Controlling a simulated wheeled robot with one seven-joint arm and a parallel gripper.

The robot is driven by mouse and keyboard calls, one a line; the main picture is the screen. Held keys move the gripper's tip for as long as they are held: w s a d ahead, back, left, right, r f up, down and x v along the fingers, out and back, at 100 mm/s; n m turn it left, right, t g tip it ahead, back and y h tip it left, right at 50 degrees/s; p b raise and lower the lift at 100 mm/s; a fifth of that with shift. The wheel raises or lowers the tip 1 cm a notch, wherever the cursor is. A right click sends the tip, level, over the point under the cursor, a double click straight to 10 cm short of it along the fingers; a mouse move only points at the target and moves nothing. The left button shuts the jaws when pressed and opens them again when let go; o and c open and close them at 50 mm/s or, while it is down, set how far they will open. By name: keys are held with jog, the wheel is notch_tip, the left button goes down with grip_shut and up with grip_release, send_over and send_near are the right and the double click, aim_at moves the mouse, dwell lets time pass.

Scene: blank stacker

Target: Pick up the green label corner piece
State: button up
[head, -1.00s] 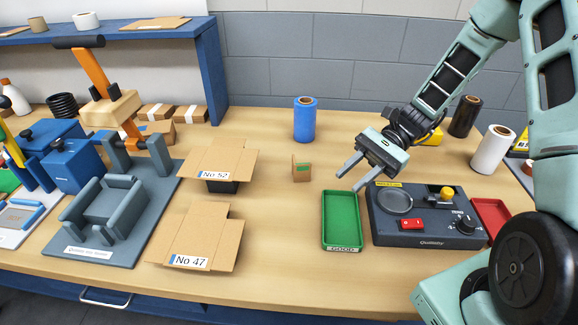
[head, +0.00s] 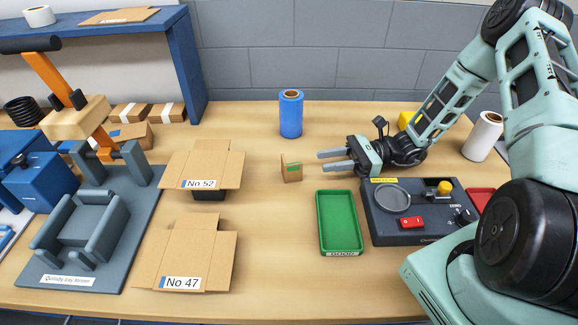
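A green tray (head: 321,238) marked GOOD lies in front, beside a dark control box (head: 388,231). A blue roll (head: 291,115) stands behind. Flat cardboard blanks No 52 (head: 222,165) and No 47 (head: 195,255) lie to the left.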

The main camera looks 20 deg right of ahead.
aim_at(302, 180)
jog(key=shift+w+a+p, duration=0.2)
jog(key=shift+a+p, duration=0.05)
jog(key=shift+a, duration=0.9)
jog(key=shift+w+a+p, duration=0.2)
jog(key=shift+a, duration=0.9)
jog(key=shift+w+a+p, duration=0.2)
jog(key=shift+a+p, duration=0.05)
jog(key=shift+a, duration=0.9)
grip_shut()
